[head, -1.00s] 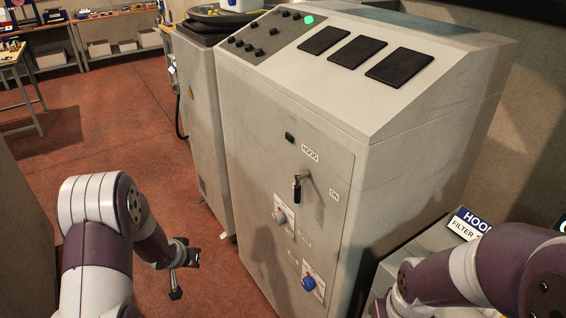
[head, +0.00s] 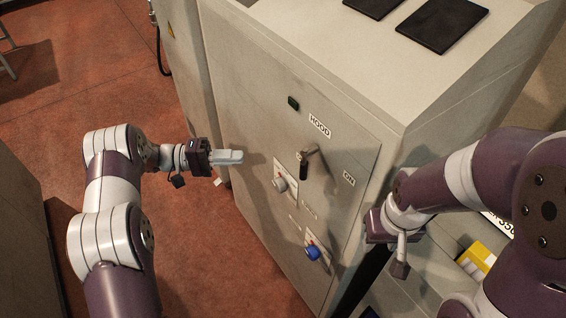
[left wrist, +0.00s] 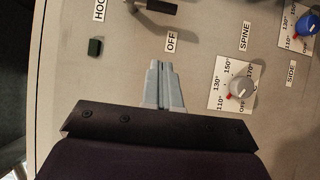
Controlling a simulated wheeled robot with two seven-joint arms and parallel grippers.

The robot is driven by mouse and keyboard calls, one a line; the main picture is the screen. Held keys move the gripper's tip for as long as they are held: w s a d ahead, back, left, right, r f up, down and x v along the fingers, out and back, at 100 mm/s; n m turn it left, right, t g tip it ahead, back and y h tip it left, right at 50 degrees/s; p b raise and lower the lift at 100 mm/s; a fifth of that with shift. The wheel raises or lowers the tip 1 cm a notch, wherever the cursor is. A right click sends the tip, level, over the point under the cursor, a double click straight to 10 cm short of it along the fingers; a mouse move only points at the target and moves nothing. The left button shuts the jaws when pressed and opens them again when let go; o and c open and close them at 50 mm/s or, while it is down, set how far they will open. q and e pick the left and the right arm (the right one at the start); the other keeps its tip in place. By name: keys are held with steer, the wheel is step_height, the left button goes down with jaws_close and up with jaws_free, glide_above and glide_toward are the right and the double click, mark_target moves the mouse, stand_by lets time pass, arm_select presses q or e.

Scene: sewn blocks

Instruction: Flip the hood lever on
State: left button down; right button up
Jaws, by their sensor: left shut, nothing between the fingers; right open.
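The hood lever (head: 304,168) is on the cabinet's front panel, below the HOOD label (head: 320,125). Its black handle points down in the head view, left of the ON label (head: 349,179). In the left wrist view the lever (left wrist: 160,6) is cut by the top edge, near the OFF label (left wrist: 171,41). My left gripper (head: 241,156) is shut and empty, left of the lever and apart from it. Its fingers (left wrist: 159,66) point toward the panel. My right gripper (head: 378,230) is beside the cabinet's right edge; its fingers are not clearly seen.
A small dark green lamp (head: 293,103) sits above the lever. A yellow item (head: 477,260) lies at the lower right. The red floor (head: 210,260) left of the cabinet is clear.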

mark_target(304, 165)
arm_select(q)
steer(key=s+d+p, duration=0.2)
steer(key=d+p, duration=0.4)
steer(key=d, duration=0.7)
steer(key=shift+s+r, duration=0.15)
steer(key=shift+s, duration=0.2)
steer(key=shift+d, duration=0.1)
